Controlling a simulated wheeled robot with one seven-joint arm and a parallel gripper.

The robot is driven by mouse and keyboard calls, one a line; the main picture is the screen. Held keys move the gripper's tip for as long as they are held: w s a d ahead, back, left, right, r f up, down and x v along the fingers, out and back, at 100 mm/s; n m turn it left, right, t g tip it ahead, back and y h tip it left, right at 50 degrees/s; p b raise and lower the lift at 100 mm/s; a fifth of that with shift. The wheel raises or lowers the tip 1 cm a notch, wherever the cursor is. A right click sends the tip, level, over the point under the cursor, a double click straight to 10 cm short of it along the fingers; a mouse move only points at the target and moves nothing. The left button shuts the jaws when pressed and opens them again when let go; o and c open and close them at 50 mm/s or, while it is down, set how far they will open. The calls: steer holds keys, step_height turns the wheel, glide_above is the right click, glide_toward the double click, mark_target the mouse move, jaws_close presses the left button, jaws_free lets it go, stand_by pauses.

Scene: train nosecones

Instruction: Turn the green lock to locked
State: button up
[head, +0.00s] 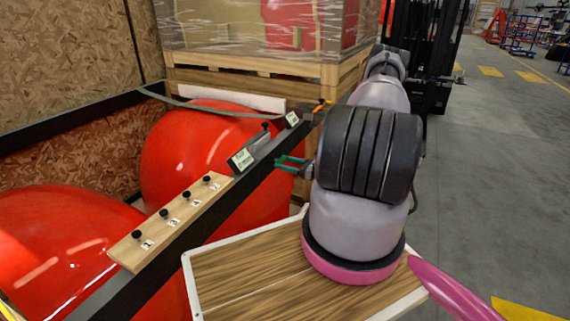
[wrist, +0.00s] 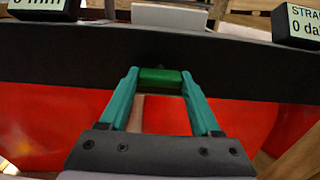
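The green lock (wrist: 160,81) is a short green bar on the dark face of the long black beam. It lies level in the wrist view. The two teal fingers of my gripper (wrist: 160,92) reach up to the lock, one at each end of it. The fingers stand apart with the lock spanning the gap between the tips. I cannot tell whether they press on it. In the head view my gripper (head: 287,163) is beside the near side of the beam (head: 222,203). There the lock is too small and hidden to make out.
Black label boxes (wrist: 297,25) stand on top of the beam. A wooden board (head: 170,220) with several black numbered knobs lies along it. Big red nosecones (head: 190,150) are behind and below. A wood-topped cart (head: 240,278) stands in front. Open floor (head: 490,180) is at right.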

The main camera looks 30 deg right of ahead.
steer(key=c, duration=0.6)
steer(key=shift+c, duration=0.2)
steer(key=m, duration=0.4)
steer(key=shift+m, duration=0.3)
steer(key=m, duration=0.4)
steer(key=shift+m, duration=0.3)
steer(key=m, duration=0.4)
steer(key=shift+m, duration=0.3)
steer(key=shift+d+m, duration=0.1)
steer(key=shift+m, duration=2)
